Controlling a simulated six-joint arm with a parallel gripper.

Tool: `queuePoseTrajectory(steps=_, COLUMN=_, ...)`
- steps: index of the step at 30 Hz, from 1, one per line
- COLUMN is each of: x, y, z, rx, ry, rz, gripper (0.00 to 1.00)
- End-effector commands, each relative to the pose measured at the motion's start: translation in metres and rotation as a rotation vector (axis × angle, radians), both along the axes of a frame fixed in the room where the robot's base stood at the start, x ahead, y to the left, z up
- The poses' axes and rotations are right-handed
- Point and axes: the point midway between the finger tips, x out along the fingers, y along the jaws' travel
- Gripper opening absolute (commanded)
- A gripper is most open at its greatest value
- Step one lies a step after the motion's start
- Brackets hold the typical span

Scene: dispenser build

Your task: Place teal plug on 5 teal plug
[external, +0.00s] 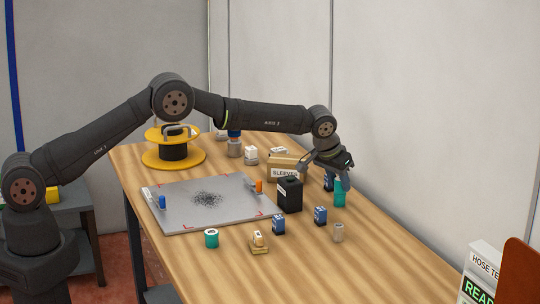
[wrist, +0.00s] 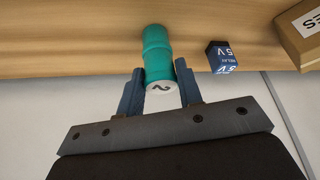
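A teal plug (wrist: 161,74) with a white face marked "2" is between the fingertips of my gripper (wrist: 161,80). The fingers lie close along both its sides; whether they press on it is not clear. More teal shows in line with it beyond the fingertips, like a second plug under it, with its number hidden. In the external view my gripper (external: 338,172) is low at the table's right side, over the upright teal column (external: 340,193). Another teal plug (external: 211,239) stands alone near the front of the table.
A blue relay block (wrist: 221,57) and the sleeves box (external: 287,167) stand close to the column. A grey plate (external: 185,212) lies left.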

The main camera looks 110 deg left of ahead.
Motion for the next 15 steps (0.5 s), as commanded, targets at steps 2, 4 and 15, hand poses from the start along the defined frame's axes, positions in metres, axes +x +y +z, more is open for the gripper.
queuePoseTrajectory(steps=2, x=0.0, y=0.0, z=0.0002, rx=0.0, ry=0.0, rz=0.0, gripper=0.48)
queuePoseTrajectory(steps=4, x=0.0, y=0.0, z=0.0003, rx=0.0, ry=0.0, rz=0.0, gripper=0.54)
queuePoseTrajectory(steps=15, x=-0.0006, y=-0.0015, z=0.0082, rx=0.001, ry=0.0, rz=0.0, gripper=0.54)
